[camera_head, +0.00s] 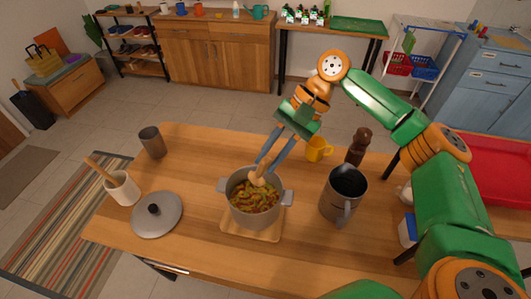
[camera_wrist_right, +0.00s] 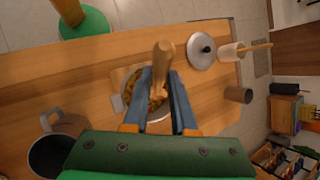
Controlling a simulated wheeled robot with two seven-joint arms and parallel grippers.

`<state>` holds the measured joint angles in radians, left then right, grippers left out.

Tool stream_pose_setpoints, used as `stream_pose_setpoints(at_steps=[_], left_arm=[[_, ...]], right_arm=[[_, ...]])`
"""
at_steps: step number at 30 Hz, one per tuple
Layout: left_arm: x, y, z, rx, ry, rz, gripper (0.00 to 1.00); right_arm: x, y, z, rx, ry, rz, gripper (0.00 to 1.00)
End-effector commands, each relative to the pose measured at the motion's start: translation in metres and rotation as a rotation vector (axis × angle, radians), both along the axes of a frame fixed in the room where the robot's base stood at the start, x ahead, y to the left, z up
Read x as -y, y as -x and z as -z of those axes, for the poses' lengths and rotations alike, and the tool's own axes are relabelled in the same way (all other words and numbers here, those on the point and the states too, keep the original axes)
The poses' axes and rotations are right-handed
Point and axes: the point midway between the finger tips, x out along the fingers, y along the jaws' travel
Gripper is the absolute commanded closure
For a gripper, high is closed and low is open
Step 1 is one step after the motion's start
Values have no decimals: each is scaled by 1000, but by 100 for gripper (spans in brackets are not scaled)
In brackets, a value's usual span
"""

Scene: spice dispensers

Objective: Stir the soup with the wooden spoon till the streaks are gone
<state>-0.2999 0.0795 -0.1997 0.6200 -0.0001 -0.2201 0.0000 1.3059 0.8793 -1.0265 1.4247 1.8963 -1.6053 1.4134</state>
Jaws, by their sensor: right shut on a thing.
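The grey soup pot (camera_head: 229,192) stands on a wooden board (camera_head: 272,235) in the middle of the table; the pot shows partly in the wrist view behind my fingers. The soup (camera_head: 255,200) in it shows mixed green, yellow and reddish streaks. My right gripper (camera_head: 262,166) is above the pot, shut on the wooden spoon (camera_head: 258,179). In the wrist view the spoon (camera_wrist_right: 162,62) stands between the blue-grey fingers (camera_wrist_right: 160,82). The spoon's lower end is hidden in the soup or behind the fingers. My left gripper is not in view.
A lid (camera_head: 157,216) and a white crock (camera_head: 122,190) with a wooden utensil lie left of the pot, a dark cup (camera_head: 152,142) behind them. A grey pitcher (camera_head: 337,200), yellow mug (camera_head: 317,149) and pepper mill (camera_head: 358,146) stand to the right. The front table edge is clear.

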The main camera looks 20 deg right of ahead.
Motion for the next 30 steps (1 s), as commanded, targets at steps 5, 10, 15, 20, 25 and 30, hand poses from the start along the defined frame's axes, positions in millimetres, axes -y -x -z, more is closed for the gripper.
stream_pose_setpoints(at_steps=[5, 10, 15, 20, 25, 30], left_arm=[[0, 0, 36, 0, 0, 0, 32], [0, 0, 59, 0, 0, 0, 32], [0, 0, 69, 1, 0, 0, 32], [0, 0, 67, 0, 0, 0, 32], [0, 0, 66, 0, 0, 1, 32], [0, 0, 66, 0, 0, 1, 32]], right_arm=[[-1, 13, 15, 6, 0, 0, 100], [-2, 27, 21, 8, 0, -2, 100], [-3, 35, 25, 2, -1, -1, 100], [-2, 25, 45, 0, -1, -1, 100], [-1, 14, 66, 2, -1, -1, 100], [-1, 3, 87, 1, -1, -2, 100]])
